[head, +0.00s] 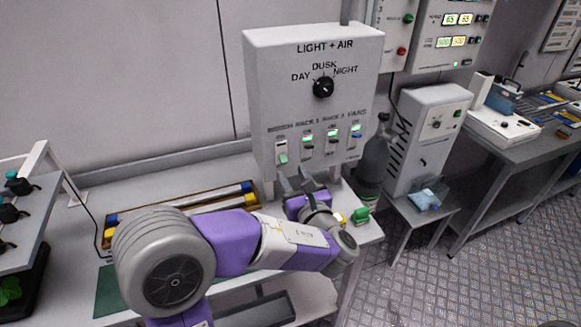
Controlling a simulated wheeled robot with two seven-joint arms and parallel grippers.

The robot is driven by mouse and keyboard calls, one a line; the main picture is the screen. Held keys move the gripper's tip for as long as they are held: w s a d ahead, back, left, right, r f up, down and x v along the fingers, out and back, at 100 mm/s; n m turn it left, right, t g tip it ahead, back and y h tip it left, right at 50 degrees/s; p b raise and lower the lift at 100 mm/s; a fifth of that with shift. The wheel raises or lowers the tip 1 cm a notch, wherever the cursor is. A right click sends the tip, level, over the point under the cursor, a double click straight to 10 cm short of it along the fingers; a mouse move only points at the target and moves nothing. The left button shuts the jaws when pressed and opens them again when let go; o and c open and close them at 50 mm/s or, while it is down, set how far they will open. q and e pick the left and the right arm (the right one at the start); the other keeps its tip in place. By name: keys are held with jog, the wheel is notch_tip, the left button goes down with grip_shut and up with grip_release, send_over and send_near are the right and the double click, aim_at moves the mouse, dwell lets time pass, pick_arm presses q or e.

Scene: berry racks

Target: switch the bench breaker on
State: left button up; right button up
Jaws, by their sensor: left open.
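The white LIGHT + AIR box (313,100) stands at the back of the bench, with a row of breakers along its lower front. The leftmost one, the bench breaker (282,152), has a pale plate and a green lever low in its slot; I see no lit green window on it. The other breakers, rack 1 (308,141), rack 2 (333,138) and fans (356,131), show lit green windows. My left gripper (297,184) is open and empty just below the bench breaker, apart from its lever. My right gripper is out of view.
A round knob (323,87) sits above the breakers. A wooden tray (185,208) with yellow and blue-ended bars lies on the bench. A dark grey bottle (373,162) and a green object (361,215) are to the right of my gripper.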

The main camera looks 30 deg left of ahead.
aim_at(283, 159)
pick_arm(q)
jog(key=x, duration=0.3)
jog(key=shift+w+a, duration=0.3)
grip_shut()
